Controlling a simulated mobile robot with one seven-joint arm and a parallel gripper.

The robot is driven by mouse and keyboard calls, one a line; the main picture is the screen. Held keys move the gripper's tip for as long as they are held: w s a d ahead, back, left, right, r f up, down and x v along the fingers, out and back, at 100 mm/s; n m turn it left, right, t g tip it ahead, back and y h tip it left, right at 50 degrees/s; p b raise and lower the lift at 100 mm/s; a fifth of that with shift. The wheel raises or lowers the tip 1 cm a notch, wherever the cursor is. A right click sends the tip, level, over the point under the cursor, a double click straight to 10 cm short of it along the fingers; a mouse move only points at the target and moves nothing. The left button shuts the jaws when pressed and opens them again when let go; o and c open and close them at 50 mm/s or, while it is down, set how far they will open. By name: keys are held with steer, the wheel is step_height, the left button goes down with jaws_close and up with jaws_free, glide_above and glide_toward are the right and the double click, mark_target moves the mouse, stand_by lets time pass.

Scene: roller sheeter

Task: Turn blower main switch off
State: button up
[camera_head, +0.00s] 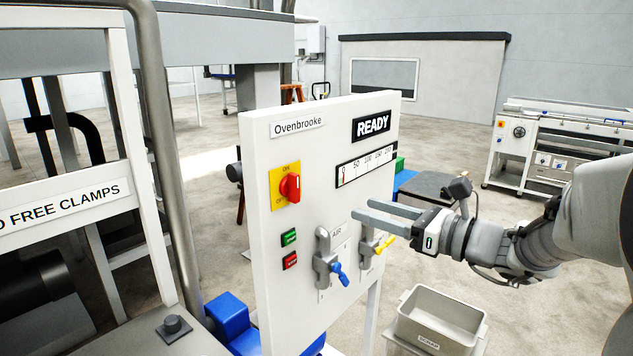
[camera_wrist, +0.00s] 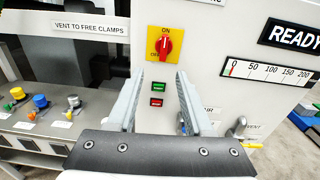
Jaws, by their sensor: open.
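A red rotary switch (camera_head: 290,187) on a yellow plate marked ON and OFF is on the upper left of the white panel's front. It also shows in the wrist view (camera_wrist: 168,43), above the fingertips. Its handle looks roughly upright, towards ON at the top; OFF is at the lower left. No blower label is readable. My gripper (camera_head: 362,209) is open and empty, right of and lower than the switch in the head view, apart from it. In the wrist view my gripper (camera_wrist: 164,76) spreads its fingers on both sides below the switch. Nothing hides the switch.
Below the switch are a green button (camera_head: 288,237) and a red button (camera_head: 290,260). A blue-handled valve (camera_head: 339,272) and a yellow-handled valve (camera_head: 383,244) stick out of the panel. Open floor lies right of the panel.

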steer(key=p, duration=0.2)
glide_toward(298, 182)
steer(key=shift+m, duration=0.3)
steer(key=x, duration=0.8)
steer(key=shift+w+a, duration=0.15)
steer(key=shift+a, duration=0.15)
jaws_close()
